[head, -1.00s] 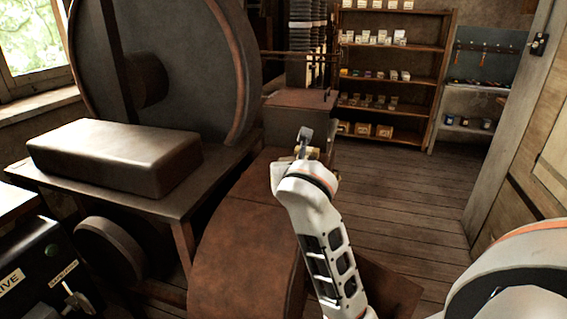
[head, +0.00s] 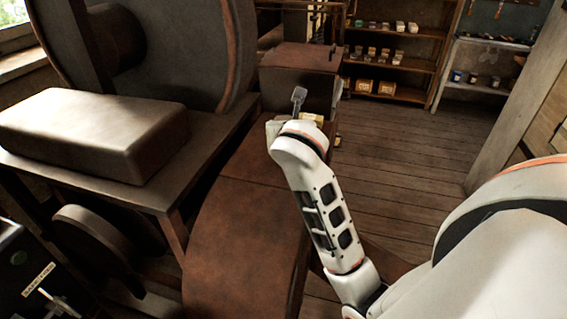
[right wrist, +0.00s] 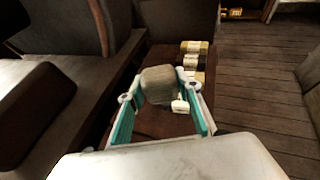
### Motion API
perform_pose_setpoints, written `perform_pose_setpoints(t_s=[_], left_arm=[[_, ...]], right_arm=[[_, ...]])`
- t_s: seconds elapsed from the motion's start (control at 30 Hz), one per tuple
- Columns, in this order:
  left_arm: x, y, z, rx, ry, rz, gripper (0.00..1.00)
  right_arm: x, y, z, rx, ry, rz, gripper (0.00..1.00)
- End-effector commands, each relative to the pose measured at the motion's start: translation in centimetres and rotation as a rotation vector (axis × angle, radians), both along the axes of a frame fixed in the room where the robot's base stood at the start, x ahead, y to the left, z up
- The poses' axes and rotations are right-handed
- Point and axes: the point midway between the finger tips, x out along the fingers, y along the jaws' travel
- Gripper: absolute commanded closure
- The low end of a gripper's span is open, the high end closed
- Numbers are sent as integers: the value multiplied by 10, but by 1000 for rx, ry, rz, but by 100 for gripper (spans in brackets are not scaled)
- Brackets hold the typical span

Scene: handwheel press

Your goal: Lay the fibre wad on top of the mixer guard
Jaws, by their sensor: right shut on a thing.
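The fibre wad (right wrist: 158,85) is a grey-brown rounded block in the right wrist view. My right gripper (right wrist: 161,91), with teal fingers, is shut on it and holds it between the fingertips. A rust-brown curved cover, which looks like the mixer guard (head: 235,225), runs along the middle of the head view. Its brown top also shows below the wad in the right wrist view (right wrist: 165,122). Whether the wad touches it I cannot tell. In the head view my right wrist hides most of the gripper and the wad. My left gripper is not in view.
Yellow and cream packets (right wrist: 195,47) lie just beyond the wad. A bench (head: 160,196) with a large grey-brown block (head: 95,135) and a big wheel (head: 185,50) stand on the left. Wooden floor (head: 410,140) is open on the right, before shelves (head: 405,65).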

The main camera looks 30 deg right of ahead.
Motion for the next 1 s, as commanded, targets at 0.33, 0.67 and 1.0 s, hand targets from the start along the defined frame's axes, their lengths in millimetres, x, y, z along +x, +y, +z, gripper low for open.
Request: perform_pose_setpoints(t_s=[0.33,0.67,1.0], left_arm=[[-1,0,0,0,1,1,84],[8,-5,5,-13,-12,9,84],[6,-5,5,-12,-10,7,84]], right_arm=[[-1,0,-84,-1,4,0,84],[0,0,-117,-1,1,-1,84],[0,0,-151,1,-1,1,84]])
